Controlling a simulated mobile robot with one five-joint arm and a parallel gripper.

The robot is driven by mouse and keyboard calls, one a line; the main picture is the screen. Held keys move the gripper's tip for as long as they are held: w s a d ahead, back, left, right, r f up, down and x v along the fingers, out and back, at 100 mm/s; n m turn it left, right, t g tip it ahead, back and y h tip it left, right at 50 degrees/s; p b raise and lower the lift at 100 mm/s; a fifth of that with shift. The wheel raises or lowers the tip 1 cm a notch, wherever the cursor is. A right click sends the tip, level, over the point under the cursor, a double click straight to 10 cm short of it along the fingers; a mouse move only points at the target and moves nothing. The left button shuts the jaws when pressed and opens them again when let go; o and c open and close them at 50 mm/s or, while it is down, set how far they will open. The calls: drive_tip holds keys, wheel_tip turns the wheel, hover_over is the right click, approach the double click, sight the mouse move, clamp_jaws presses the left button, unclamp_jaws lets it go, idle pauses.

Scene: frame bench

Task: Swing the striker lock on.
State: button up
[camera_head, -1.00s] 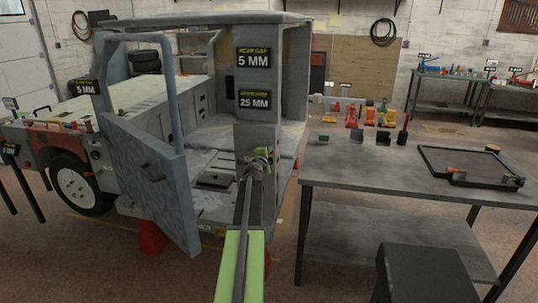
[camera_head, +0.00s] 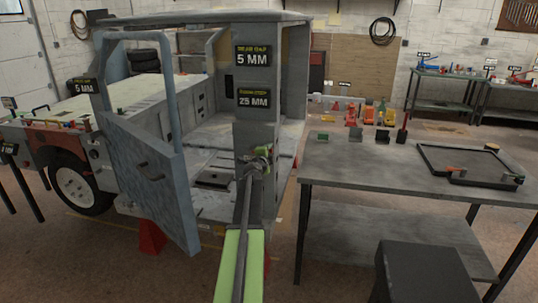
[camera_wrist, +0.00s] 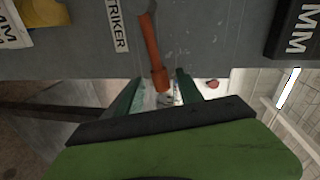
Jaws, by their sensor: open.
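The striker lock lever (camera_wrist: 154,52) is an orange-red bar on the grey post (camera_wrist: 205,35), beside a label ending in "TRIKER" in the wrist view. My gripper (camera_wrist: 157,92) is open, with one green finger on each side of the lever's lower end. I cannot tell whether either finger touches the lever. In the head view my gripper (camera_head: 259,160) is at the door post (camera_head: 255,120) of the vehicle cab, and the lever is hidden behind it. The blue-grey door (camera_head: 150,170) stands open to the left.
Signs reading 5 MM (camera_head: 253,57) and 25 MM (camera_head: 254,98) are on the post above my gripper. A workbench (camera_head: 370,172) with small tools and a black tray (camera_head: 440,162) stands to the right. A dark stool (camera_head: 420,270) is in front of it.

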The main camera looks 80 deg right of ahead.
drive_tip(key=a+r+p, duration=0.2)
drive_tip(key=a, duration=1.5)
drive_tip(key=shift+w+r+p, duration=0.35)
drive_tip(key=shift+w, duration=0.05)
drive_tip(key=shift+a, duration=0.1)
